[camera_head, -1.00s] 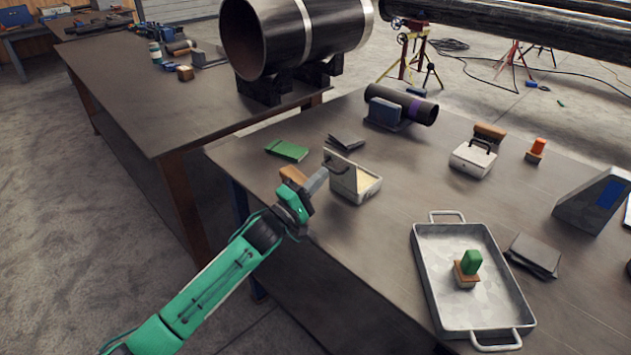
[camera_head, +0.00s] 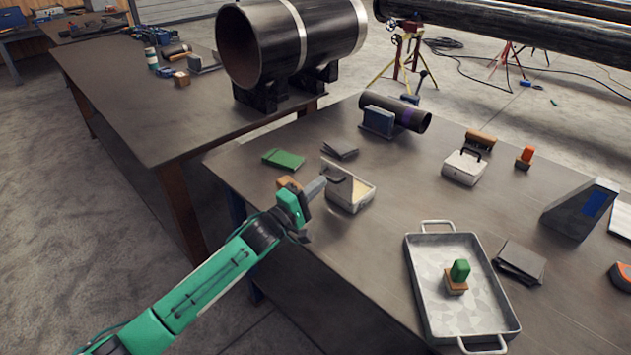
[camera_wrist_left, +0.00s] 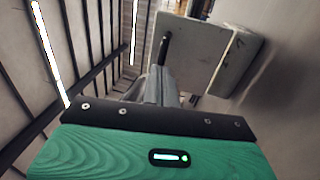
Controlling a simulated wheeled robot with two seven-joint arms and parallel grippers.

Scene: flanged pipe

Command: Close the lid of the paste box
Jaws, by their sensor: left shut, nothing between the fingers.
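The paste box (camera_head: 362,203) is a small light metal box near the left edge of the near table. Its lid (camera_head: 341,187), a grey panel with a dark handle, is tilted over the left part of the box. Pale yellowish paste shows on the right, so the lid is partly open. My left gripper (camera_head: 320,185) is shut and empty, at the lid's left side. In the left wrist view, the fingers (camera_wrist_left: 160,88) point at the lid (camera_wrist_left: 195,55) and overlap its lower left edge; contact cannot be told. My right gripper is out of view.
A wooden-backed brush or block (camera_head: 289,183) sits behind my left gripper. A green pad (camera_head: 283,158) and dark pads (camera_head: 340,149) lie beyond the box. A closed handled box (camera_head: 464,168) stands to the right. A metal tray (camera_head: 414,290) is nearer. Table between is clear.

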